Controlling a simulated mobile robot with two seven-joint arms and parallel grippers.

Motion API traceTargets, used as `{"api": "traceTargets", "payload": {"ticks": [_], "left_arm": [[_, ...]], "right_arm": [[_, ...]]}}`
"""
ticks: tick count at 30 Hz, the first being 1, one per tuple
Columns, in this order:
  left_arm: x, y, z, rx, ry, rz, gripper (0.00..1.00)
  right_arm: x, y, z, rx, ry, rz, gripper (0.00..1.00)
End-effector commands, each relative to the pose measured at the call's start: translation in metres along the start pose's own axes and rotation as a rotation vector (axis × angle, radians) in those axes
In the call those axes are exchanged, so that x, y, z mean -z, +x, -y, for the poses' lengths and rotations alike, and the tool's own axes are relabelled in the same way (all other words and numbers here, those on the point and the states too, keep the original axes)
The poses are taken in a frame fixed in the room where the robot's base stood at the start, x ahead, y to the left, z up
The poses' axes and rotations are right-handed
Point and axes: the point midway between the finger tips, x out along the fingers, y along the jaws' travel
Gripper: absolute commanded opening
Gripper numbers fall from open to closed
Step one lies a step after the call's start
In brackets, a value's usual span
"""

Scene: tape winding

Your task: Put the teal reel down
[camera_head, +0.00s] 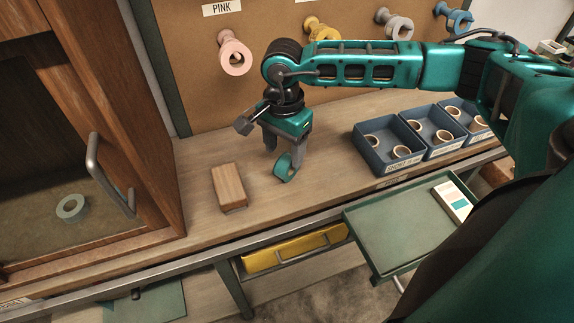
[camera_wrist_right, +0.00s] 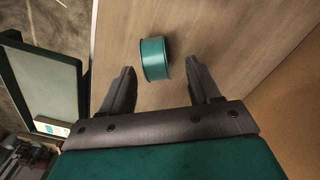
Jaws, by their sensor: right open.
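The teal reel (camera_head: 284,171) is on or just above the wooden bench, to the right of the wooden block. It looks turned up on its edge. My right gripper (camera_head: 282,156) points down over it with its fingers open. In the right wrist view the teal reel (camera_wrist_right: 155,60) shows between and slightly beyond the two fingertips, with a gap visible to the right finger; the gap to the left one is narrower. Whether its lower edge touches the bench is hard to tell. My left gripper is not in view.
A wooden block (camera_head: 229,187) lies on the bench. Blue bins (camera_head: 371,159) with pale rings stand to the right. Pegs with reels, including a pink one (camera_head: 235,56), line the backboard. An open cabinet (camera_head: 150,150) with a pale green reel (camera_head: 71,208) is left; a green tray (camera_head: 400,235) sits in front.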

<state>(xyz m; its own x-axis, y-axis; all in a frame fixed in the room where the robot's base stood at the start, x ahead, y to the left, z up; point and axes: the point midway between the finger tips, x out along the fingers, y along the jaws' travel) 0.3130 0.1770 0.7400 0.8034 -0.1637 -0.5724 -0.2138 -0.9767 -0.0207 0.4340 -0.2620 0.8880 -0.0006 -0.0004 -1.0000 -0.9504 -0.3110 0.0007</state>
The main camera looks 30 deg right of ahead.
Motion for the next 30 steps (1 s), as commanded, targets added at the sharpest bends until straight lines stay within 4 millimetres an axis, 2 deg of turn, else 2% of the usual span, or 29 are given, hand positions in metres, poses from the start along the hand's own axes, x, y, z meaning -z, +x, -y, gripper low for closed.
{"api": "traceTargets", "payload": {"ticks": [12,21,30], "left_arm": [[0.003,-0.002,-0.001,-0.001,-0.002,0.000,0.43],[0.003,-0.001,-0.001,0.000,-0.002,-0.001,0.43],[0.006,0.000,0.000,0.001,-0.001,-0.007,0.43]], "right_arm": [[0.002,0.050,-0.006,-0.001,-0.001,0.000,0.62],[0.002,0.053,-0.005,0.001,-0.001,0.000,0.61],[0.002,0.053,-0.006,0.001,-0.001,0.000,0.32]]}}
